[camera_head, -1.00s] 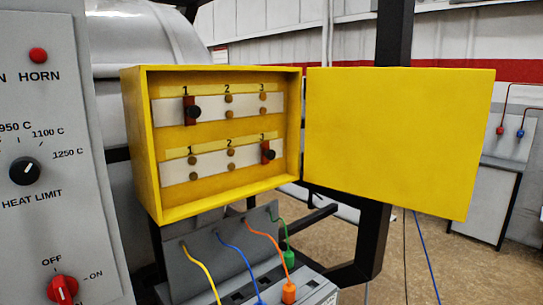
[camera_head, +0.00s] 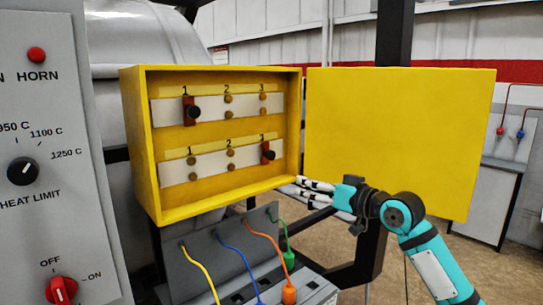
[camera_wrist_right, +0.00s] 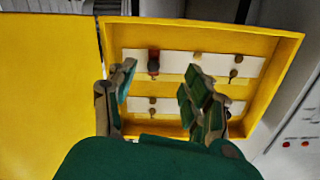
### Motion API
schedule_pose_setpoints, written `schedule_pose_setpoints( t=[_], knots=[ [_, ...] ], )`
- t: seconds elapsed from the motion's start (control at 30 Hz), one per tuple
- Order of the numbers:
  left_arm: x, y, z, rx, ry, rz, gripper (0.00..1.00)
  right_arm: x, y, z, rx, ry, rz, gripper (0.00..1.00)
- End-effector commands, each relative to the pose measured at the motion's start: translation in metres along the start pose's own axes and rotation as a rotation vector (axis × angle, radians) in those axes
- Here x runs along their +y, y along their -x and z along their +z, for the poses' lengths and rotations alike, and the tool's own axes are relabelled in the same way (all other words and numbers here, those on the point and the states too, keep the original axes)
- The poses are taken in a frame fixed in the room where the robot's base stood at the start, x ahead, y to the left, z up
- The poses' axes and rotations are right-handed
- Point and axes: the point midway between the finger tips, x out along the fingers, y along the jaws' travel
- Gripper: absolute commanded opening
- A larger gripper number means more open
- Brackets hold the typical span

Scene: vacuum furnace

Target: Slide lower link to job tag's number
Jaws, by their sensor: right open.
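The lower link (camera_head: 267,152) is a dark red bar with a black knob. It sits at position 3 of the lower strip (camera_head: 210,166) in the yellow box (camera_head: 215,203). The upper link (camera_head: 190,111) sits at position 1 of the upper strip. My right gripper (camera_head: 300,186) is open and empty, apart from the links, in front of the box's lower right corner. The right wrist view sees the box upside down; the lower link (camera_wrist_right: 154,62) shows there between the open fingers. The upper link is not clearly seen there. I see no job tag. My left gripper is not in view.
The open yellow door (camera_head: 400,135) stands right of the box, behind my right arm. Below the box are a grey panel and colored cables with an orange plug (camera_head: 289,294) and a green plug (camera_head: 289,259). A grey control panel (camera_head: 50,120) stands at the left.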

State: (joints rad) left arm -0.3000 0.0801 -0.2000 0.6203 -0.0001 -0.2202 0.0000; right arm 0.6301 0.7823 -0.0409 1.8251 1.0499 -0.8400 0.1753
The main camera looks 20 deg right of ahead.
Motion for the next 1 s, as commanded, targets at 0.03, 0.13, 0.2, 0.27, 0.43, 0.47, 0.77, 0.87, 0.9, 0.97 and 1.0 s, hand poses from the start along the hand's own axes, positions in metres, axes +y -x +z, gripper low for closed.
schedule_pose_setpoints(
  t=[0.03, 0.13, 0.2, 0.27, 0.43, 0.47, 0.77, 0.87, 0.9, 0.97, 1.0],
  knots=[
    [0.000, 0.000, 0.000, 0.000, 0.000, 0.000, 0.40, 0.003, 0.004, -0.020, 0.034, -0.008, -0.004, 0.51],
    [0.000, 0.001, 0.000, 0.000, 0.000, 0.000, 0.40, 0.005, 0.007, -0.040, 0.070, -0.023, -0.012, 0.51],
    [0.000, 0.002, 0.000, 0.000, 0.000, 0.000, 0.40, 0.005, 0.004, -0.045, 0.077, -0.027, -0.015, 0.51],
    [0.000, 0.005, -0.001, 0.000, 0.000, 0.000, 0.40, 0.005, -0.002, -0.046, 0.076, -0.030, -0.016, 0.51],
    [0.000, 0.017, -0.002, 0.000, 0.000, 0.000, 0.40, 0.003, -0.032, -0.050, 0.077, -0.031, -0.017, 0.51],
    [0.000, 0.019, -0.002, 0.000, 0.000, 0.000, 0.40, 0.003, -0.039, -0.050, 0.075, -0.031, -0.016, 0.51],
    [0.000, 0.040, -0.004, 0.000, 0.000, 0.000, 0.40, 0.001, -0.105, -0.055, 0.074, -0.029, -0.016, 0.51],
    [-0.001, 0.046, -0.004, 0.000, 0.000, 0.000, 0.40, 0.001, -0.126, -0.055, 0.073, -0.030, -0.015, 0.51],
    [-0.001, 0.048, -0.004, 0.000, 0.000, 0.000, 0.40, 0.002, -0.133, -0.056, 0.074, -0.029, -0.015, 0.51],
    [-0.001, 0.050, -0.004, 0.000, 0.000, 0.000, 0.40, 0.001, -0.143, -0.055, 0.073, -0.028, -0.014, 0.51],
    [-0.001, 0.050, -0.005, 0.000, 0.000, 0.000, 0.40, 0.002, -0.147, -0.056, 0.074, -0.027, -0.015, 0.51]
  ],
)
